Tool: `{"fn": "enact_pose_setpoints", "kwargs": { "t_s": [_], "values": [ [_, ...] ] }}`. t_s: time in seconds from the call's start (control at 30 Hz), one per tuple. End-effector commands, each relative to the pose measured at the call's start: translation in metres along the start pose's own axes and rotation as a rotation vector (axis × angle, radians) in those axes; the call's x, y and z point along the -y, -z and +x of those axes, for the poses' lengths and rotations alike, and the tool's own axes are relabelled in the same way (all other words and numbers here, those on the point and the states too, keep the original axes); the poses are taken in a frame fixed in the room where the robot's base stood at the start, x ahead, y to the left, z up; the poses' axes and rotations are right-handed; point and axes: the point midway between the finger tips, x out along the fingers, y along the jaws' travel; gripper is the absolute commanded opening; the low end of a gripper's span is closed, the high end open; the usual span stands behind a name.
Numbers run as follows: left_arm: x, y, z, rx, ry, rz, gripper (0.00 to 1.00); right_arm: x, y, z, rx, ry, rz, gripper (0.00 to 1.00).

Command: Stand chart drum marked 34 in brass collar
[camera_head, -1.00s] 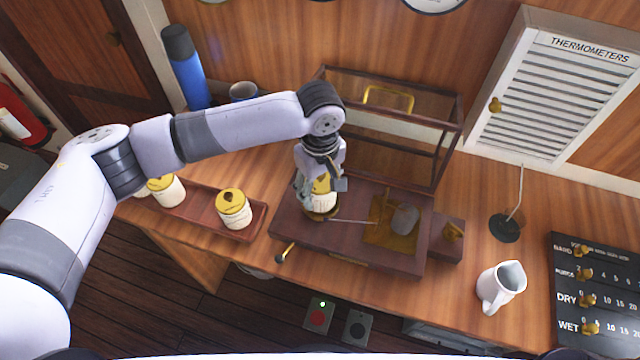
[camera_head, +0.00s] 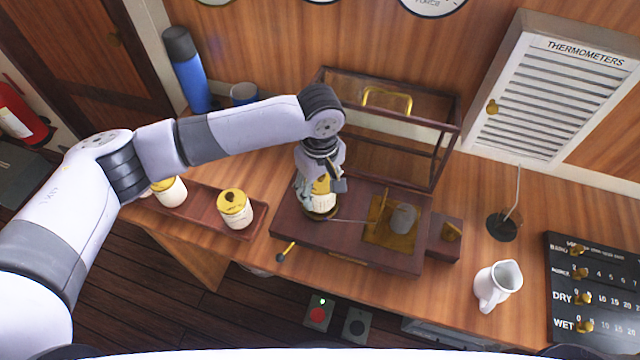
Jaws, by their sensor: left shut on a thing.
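My left gripper (camera_head: 320,194) points down over the left end of the dark wooden instrument base (camera_head: 290,226). It is shut on a cream chart drum (camera_head: 318,204) with a yellow top. The drum is upright, its lower end at a dark, brassy round collar (camera_head: 322,216) on the base. The fingers hide much of the drum, and I cannot read a number on it or tell whether it is fully seated. Two similar drums, one in the middle (camera_head: 235,209) and one at the left (camera_head: 169,191), stand in a reddish wooden tray (camera_head: 262,214). My right gripper is not in view.
A glazed case lid (camera_head: 445,140) with a brass handle stands open behind the base. A thin pen arm (camera_head: 350,221) reaches toward the held drum from a brass plate (camera_head: 392,236). A white jug (camera_head: 497,285) and a black spike stand (camera_head: 502,227) are at right.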

Motion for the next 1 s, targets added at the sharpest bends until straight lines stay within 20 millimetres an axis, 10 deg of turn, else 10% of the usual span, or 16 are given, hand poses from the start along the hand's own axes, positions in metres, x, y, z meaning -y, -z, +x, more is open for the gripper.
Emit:
{"fn": "enact_pose_setpoints", "kwargs": {
  "t_s": [0.8,0.83,1.0],
  "values": [
    [0.0,0.0,0.012,0.0,0.0,0.0,0.22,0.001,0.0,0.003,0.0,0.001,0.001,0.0],
    [0.0,0.0,0.012,0.0,-0.001,0.0,0.56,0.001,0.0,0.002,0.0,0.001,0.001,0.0],
    [0.0,0.0,0.011,0.0,0.0,0.001,0.64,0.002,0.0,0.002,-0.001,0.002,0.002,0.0]
  ]
}}
